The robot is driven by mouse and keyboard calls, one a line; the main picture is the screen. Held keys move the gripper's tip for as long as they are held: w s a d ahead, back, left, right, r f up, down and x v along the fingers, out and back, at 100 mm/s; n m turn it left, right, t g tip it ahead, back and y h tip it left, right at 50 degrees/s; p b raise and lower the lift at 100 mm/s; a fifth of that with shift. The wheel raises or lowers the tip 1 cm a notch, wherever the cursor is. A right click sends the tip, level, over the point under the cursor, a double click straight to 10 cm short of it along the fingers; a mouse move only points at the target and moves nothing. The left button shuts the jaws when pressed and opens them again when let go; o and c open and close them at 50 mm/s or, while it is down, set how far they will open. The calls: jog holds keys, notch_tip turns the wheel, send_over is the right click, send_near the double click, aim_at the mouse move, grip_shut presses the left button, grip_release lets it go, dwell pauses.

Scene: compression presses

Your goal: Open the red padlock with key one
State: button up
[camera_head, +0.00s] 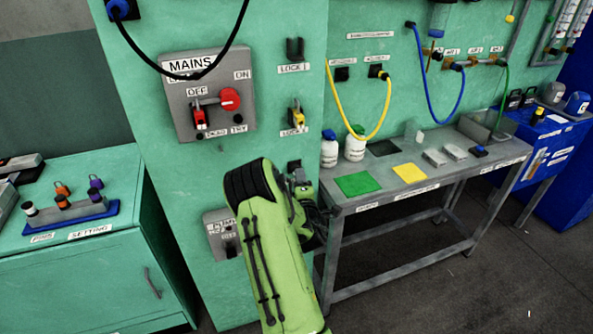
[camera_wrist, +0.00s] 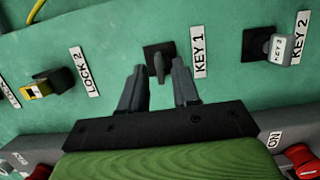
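The red padlock (camera_head: 199,119) hangs on the mains switch panel below the OFF mark, left of the round red knob (camera_head: 230,99). My gripper (camera_head: 299,178) is at the green wall under the LOCK 2 hook. In the wrist view my gripper (camera_wrist: 160,88) is open, its two dark fingers pointing at the KEY 1 holder. A small grey piece (camera_wrist: 166,68) at the KEY 1 holder shows between the fingertips. I cannot tell whether it is key one or the bare hook. Nothing is visibly gripped.
A yellow padlock (camera_head: 297,115) hangs at LOCK 2; the LOCK 1 hook (camera_head: 295,48) is empty. A tagged key (camera_wrist: 281,50) hangs at KEY 2. A lower switch panel (camera_head: 218,236) is partly behind my arm. A metal table (camera_head: 440,182) stands right, a green cabinet (camera_head: 80,270) left.

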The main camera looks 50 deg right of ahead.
grip_shut()
jog(key=shift+s+a, duration=0.1)
jog(key=shift+s, duration=0.05)
jog(key=shift+s+a, duration=0.3)
jog(key=shift+s, duration=0.25)
jog(key=shift+s+a, duration=0.1)
jog(key=shift+s+a, duration=0.15)
jog(key=shift+s, duration=0.15)
jog(key=shift+s+a, duration=0.1)
jog(key=shift+s, duration=0.1)
